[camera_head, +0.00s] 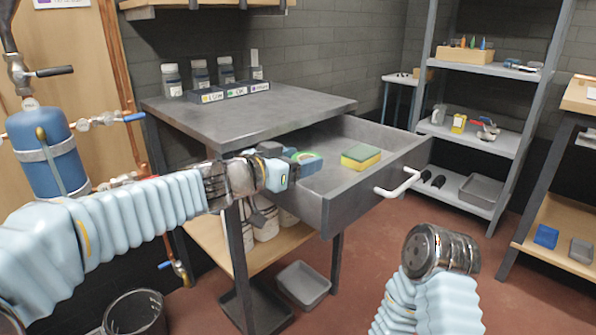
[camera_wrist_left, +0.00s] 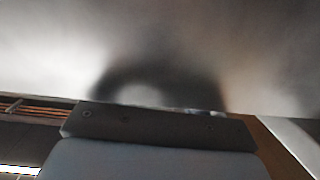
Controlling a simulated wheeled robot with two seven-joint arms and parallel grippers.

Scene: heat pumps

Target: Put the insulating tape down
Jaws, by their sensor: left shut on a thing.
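My left gripper (camera_head: 290,162) is over the left part of the open drawer (camera_head: 335,207). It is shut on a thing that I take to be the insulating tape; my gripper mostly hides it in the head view. In the left wrist view a dark, blurred arch with a pale middle (camera_wrist_left: 145,85) shows beyond the gripper body; I cannot tell if it is tape or shadow. A blue and green piece (camera_head: 308,163) shows at the fingertips. Of my right arm only the wrist shows, low at right; its gripper is not visible.
A yellow and green sponge (camera_head: 361,156) lies in the drawer, with bare drawer floor around it. The drawer's white handle (camera_head: 398,183) sticks out in front. Several jars stand at the back of the grey worktop (camera_head: 250,115). A grey shelf unit (camera_head: 490,139) stands at right.

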